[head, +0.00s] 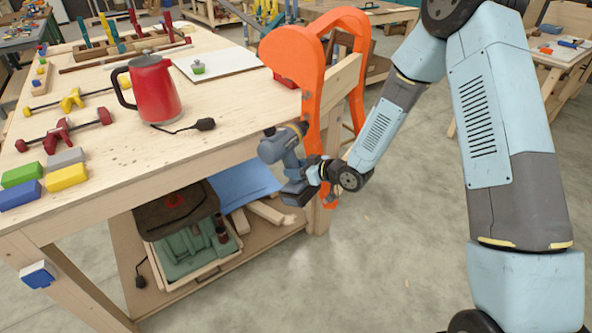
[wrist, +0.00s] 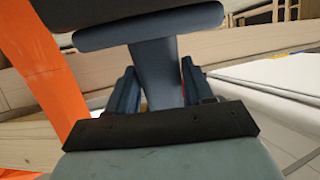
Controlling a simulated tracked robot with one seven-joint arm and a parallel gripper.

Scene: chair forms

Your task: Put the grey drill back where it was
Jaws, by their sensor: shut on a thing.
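The grey drill (head: 284,152) is held up beside the workbench's right end, in front of the orange chair form. My gripper (head: 308,178) is shut on the drill's handle. I cannot tell whether the case is the drill's earlier place.
The orange chair form (head: 305,75) stands close behind the drill at the end of the wooden workbench (head: 240,110). A red kettle (head: 155,88), clamps and coloured blocks are on the bench. Grey floor (head: 400,270) is clear to the right.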

